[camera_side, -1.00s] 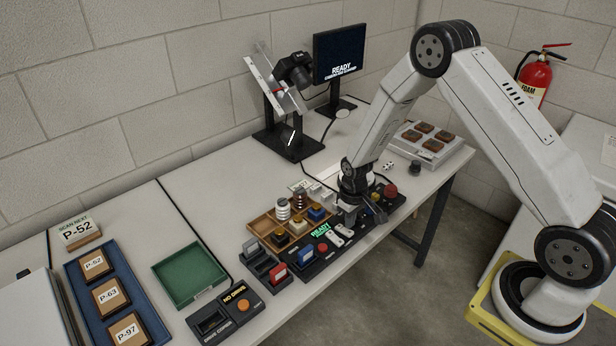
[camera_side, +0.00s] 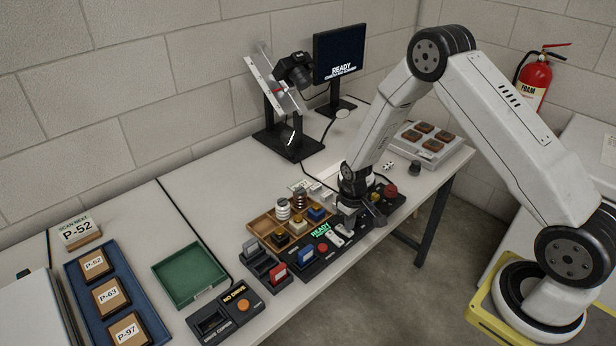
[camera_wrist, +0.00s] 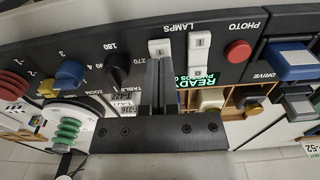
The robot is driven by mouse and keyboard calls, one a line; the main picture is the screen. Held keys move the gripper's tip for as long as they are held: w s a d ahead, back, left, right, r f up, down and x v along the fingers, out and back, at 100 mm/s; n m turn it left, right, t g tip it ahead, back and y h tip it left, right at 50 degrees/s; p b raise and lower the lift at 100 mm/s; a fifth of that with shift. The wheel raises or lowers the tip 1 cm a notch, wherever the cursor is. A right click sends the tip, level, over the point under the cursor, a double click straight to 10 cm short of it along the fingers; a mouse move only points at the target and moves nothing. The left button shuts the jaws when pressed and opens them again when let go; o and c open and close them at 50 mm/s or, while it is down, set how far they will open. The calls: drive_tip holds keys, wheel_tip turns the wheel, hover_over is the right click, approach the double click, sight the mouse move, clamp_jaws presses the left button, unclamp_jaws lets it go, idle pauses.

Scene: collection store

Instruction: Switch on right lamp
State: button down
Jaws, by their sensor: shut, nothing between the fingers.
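The black control panel (camera_side: 312,262) runs along the front of the bench. In the wrist view, two white rocker switches sit by the LAMPS label, one at the left (camera_wrist: 160,48) and one at the right (camera_wrist: 200,41). The wrist picture is upside down, so its left switch is the panel's right one. My gripper (camera_wrist: 156,66) is shut and empty, with its fingertips right at that left switch; whether they touch is unclear. In the side view my gripper (camera_side: 347,224) is low over the panel and partly hides the switches.
A red PHOTO button (camera_wrist: 238,51) and the blue DRIVE slot piece (camera_wrist: 290,60) lie beside the switches. A wooden tray (camera_side: 265,228) of small parts stands behind the panel.

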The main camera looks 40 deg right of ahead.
drive_tip(key=shift+f, duration=0.7)
idle(0.6)
drive_tip(key=shift+r, duration=3.55)
drive_tip(key=shift+s+a+r, duration=0.15)
drive_tip(key=shift+r, duration=0.25)
drive_tip(key=s+a+r+t, duration=0.1)
drive_tip(key=s+a+r, duration=0.2)
drive_tip(key=s+r, duration=0.3)
drive_tip(key=s+a+r+t, duration=0.1)
drive_tip(key=s+a+r, duration=0.2)
drive_tip(key=s+r, duration=0.4)
drive_tip(key=shift+s+a+r+t, duration=0.3)
drive_tip(key=shift+s+a, duration=0.1)
drive_tip(key=shift+s, duration=0.1)
